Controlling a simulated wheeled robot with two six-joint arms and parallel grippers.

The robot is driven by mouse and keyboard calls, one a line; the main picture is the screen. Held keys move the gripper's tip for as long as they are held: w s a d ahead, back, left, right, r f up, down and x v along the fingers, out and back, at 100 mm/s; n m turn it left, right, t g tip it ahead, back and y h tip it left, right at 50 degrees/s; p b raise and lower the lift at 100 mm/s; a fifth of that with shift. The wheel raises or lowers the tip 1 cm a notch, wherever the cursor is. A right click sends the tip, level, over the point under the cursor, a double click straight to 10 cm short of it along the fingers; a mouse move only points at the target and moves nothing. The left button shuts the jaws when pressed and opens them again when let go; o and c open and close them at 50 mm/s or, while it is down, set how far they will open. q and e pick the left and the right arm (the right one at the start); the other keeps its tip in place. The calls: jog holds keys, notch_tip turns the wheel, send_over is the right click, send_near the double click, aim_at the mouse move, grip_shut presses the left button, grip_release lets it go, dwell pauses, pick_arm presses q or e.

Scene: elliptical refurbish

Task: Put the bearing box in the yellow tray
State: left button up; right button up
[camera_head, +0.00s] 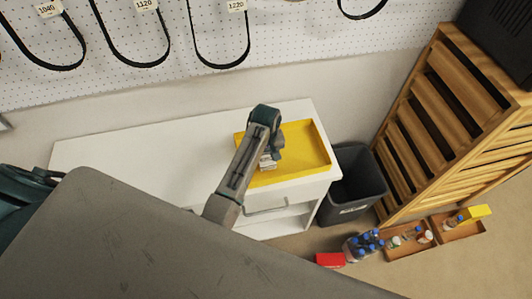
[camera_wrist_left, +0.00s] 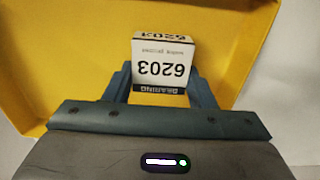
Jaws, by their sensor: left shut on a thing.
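The bearing box (camera_wrist_left: 162,65) is a small white box with a dark blue band, printed "6203" and "BEARING", upside down in the left wrist view. My left gripper (camera_head: 267,163) is shut on it, with one finger on each side. The yellow tray (camera_head: 312,145) lies on the right end of the white cabinet top. My left gripper and the box are over the tray's left part. In the left wrist view the tray (camera_wrist_left: 80,55) fills the space behind the box. I cannot tell whether the box touches the tray floor. My right gripper does not show.
The white cabinet top (camera_head: 130,160) is clear left of the tray. A dark bin (camera_head: 352,190) stands right of the cabinet, beside a wooden slatted rack (camera_head: 425,100). Bottles (camera_head: 365,243), a red box (camera_head: 330,260) and shallow crates (camera_head: 410,250) are on the floor. Belts (camera_head: 220,65) hang on the pegboard.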

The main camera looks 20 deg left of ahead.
aim_at(266, 156)
pick_arm(q)
jog(key=shift+f, duration=0.4)
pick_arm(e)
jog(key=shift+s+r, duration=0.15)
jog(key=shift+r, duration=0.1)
pick_arm(q)
jog(key=shift+f, duration=0.1)
jog(key=o, duration=1)
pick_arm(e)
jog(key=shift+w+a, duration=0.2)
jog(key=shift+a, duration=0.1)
pick_arm(q)
notch_tip(266, 156, up, 8)
jog(key=b, duration=0.3)
jog(key=shift+f, duration=0.1)
jog(key=shift+r+p, duration=1.4)
jog(key=shift+r, duration=0.85)
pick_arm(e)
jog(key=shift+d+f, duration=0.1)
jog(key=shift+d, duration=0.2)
